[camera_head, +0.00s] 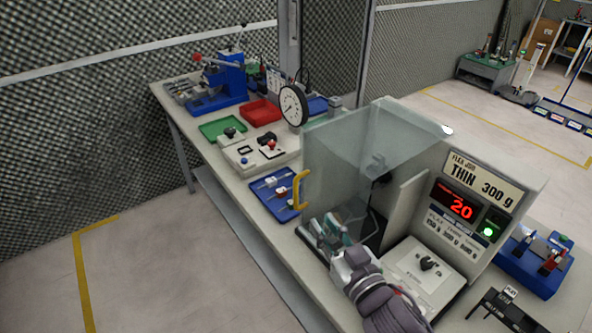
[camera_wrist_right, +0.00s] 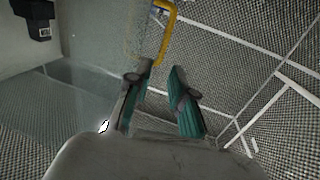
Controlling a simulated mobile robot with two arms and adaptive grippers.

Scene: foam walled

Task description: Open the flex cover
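The flex cover (camera_head: 335,165) is a clear, see-through panelled guard on the grey flex machine (camera_head: 465,200). Its yellow handle (camera_head: 300,190) is at the cover's left edge. In the right wrist view the handle (camera_wrist_right: 168,35) stands beyond the fingertips, at the edge of the clear panel (camera_wrist_right: 95,85). My right gripper (camera_head: 328,232) is low by the cover, below and right of the handle. In the right wrist view my right gripper (camera_wrist_right: 160,78) has its teal-padded fingers apart, with nothing clearly held. I cannot tell whether a finger touches the panel. My left gripper is out of view.
A blue tray (camera_head: 267,202) of small parts lies left of the handle. A dial gauge (camera_head: 293,105), a grey control box (camera_head: 258,154), and red (camera_head: 261,113) and green (camera_head: 222,127) trays stand farther back. A blue fixture (camera_head: 535,265) is at right. Floor is clear at left.

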